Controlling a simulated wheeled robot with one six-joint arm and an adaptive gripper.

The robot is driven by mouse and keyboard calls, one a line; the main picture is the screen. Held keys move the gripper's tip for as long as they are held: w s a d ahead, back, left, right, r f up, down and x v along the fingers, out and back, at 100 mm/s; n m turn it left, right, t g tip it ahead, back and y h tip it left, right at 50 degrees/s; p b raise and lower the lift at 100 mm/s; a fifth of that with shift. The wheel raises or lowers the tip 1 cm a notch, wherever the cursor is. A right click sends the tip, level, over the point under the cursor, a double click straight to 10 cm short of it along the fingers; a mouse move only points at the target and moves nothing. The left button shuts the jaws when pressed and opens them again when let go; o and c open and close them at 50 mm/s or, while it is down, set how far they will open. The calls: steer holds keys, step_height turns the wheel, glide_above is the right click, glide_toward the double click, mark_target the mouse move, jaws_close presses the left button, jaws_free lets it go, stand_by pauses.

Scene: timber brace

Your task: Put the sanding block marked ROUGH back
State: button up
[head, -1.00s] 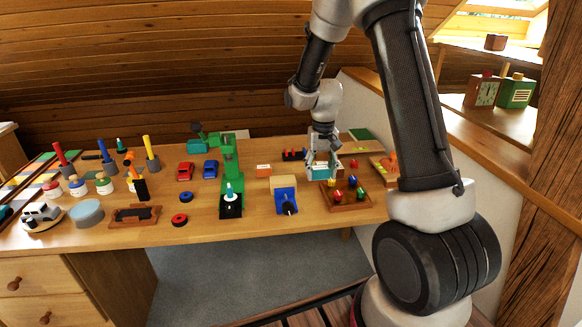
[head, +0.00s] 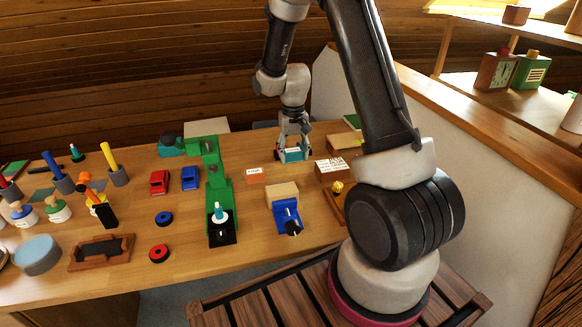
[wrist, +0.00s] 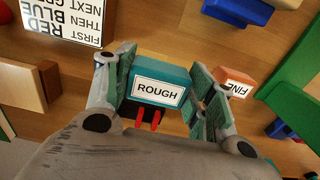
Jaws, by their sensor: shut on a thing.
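The teal sanding block marked ROUGH (wrist: 158,88) is between the fingers of my gripper (wrist: 161,92), label facing the wrist camera. My gripper is shut on it. In the head view my gripper (head: 293,150) is over the back right of the bench, with the teal block (head: 296,154) low between its fingers. I cannot tell whether the block touches the bench. The orange block marked FINE (wrist: 235,82) is just right of the fingers in the wrist view; it also shows in the head view (head: 254,176).
A lettered card (head: 330,165) stands right of my gripper. A blue-and-wood piece (head: 286,215) and a green machine (head: 218,190) are nearer and left. A wooden holder with a dark pad (head: 101,252) is at the front left. Bare bench lies between.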

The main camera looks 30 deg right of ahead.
steer(key=shift+f, duration=2.9)
steer(key=shift+f, duration=0.1)
steer(key=o, duration=1.1)
steer(key=shift+o, duration=0.2)
step_height(320, 180, up, 13)
steer(key=shift+s+r, duration=0.1)
steer(key=shift+s, duration=0.05)
step_height(320, 180, up, 10)
steer(key=t, duration=0.1)
glide_above(293, 161)
steer(key=s, duration=0.5)
steer(key=s+r+n+t, duration=0.1)
steer(key=s+r, duration=0.3)
steer(key=s, duration=0.7)
steer(key=s+r+n+t, duration=0.1)
steer(key=s+r, duration=0.4)
steer(key=s, duration=0.5)
steer(key=shift+s+d+r+t, duration=0.2)
steer(key=shift+s+d+t, duration=0.15)
steer(key=shift+t, duration=0.25)
